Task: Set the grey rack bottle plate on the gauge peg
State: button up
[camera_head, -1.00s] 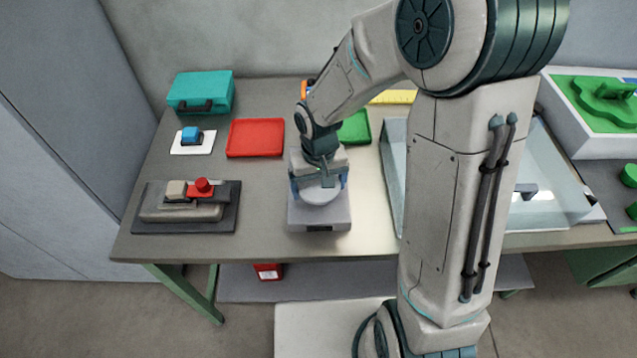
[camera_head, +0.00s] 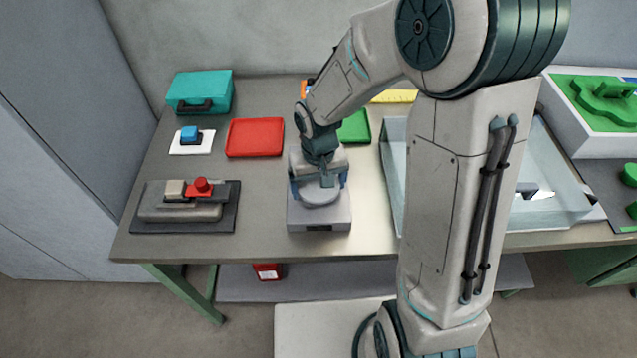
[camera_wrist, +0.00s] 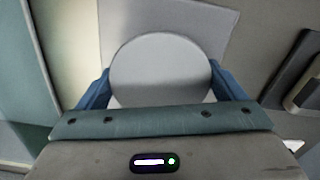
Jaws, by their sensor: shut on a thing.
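My gripper (camera_head: 320,188) is over the grey box-shaped stand (camera_head: 320,219) at the table's front middle. A pale grey round plate (camera_head: 320,195) is between its blue fingers, and the gripper is shut on it. In the wrist view the plate (camera_wrist: 160,70) shows as a flat disc with a blue finger (camera_wrist: 94,92) at its left and another at its right. The plate lies flat and hides what is under it. No gauge peg shows, and I cannot tell whether the plate touches the stand.
A red tray (camera_head: 255,138) and a green tray (camera_head: 355,127) lie behind. A dark base with a red knob (camera_head: 202,185) is at left. A teal case (camera_head: 200,92) stands at the back left. A clear-walled bin (camera_head: 560,200) is at right.

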aim_at(318, 184)
jog(key=shift+f+b, duration=0.6)
jog(key=shift+f, duration=0.1)
jog(key=o, duration=0.8)
jog(key=shift+r, duration=0.1)
jog(key=shift+r+p, duration=4.2)
jog(key=shift+r, duration=1.35)
jog(key=s+d+r+t+b, duration=0.1)
jog(key=s+d+r, duration=0.3)
jog(key=s+d+r+m+t+b, duration=0.1)
jog(key=s+d+r, duration=0.3)
jog(key=s+d+r+m+t+b, duration=0.1)
jog(key=s+d+r, duration=0.3)
jog(key=shift+s+r+t, duration=0.25)
jog(key=shift+r+t, duration=0.05)
jog(key=shift+t, duration=0.1)
